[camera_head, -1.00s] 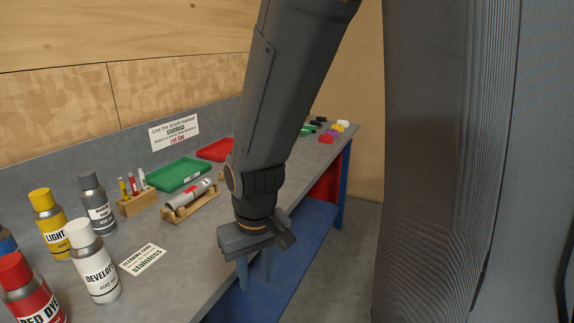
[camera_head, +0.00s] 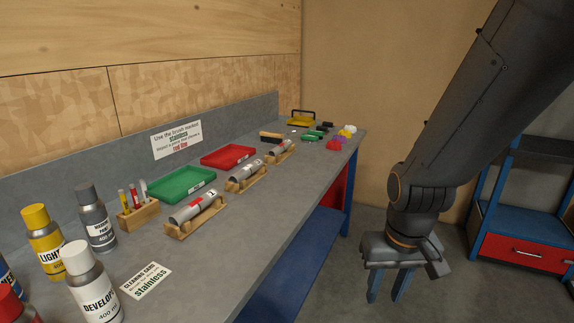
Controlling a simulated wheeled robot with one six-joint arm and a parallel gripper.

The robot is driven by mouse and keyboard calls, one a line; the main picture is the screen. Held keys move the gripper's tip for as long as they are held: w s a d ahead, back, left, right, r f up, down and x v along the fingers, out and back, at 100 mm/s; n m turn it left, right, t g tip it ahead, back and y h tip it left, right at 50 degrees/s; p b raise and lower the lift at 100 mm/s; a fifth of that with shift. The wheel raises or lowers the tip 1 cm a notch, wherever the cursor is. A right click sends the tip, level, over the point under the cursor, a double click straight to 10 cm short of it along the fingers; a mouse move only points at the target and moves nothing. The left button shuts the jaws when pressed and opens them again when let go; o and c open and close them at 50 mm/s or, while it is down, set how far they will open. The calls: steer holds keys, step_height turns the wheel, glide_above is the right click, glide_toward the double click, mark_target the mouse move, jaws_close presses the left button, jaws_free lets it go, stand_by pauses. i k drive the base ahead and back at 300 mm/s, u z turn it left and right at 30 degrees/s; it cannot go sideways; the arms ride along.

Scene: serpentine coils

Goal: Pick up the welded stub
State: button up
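Three silver-grey cylindrical stubs lie in wooden cradles in a row on the grey bench: a near stub (camera_head: 190,212), a middle stub (camera_head: 245,174) and a far stub (camera_head: 281,148). The near one carries a red mark and a number label. The welds are too small to make out, and I cannot tell which stub the task means. My gripper (camera_head: 387,287) hangs at the right, pointing down, beyond the bench's front edge and apart from all the stubs. Its two blue-grey fingers are apart with nothing visible between them.
Spray cans (camera_head: 93,283) and a cleaning card (camera_head: 146,281) are at the near left. A green tray (camera_head: 181,184) and a red tray (camera_head: 228,156) lie behind the stubs. Small coloured items (camera_head: 335,143) sit at the far end. A blue shelf unit (camera_head: 527,190) stands at right.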

mark_target(248, 170)
steer(key=z, duration=0.85)
steer(key=i, duration=1.45)
steer(key=u, duration=0.6)
steer(key=i, duration=0.65)
steer(key=u, duration=1.05)
steer(key=i, duration=0.6)
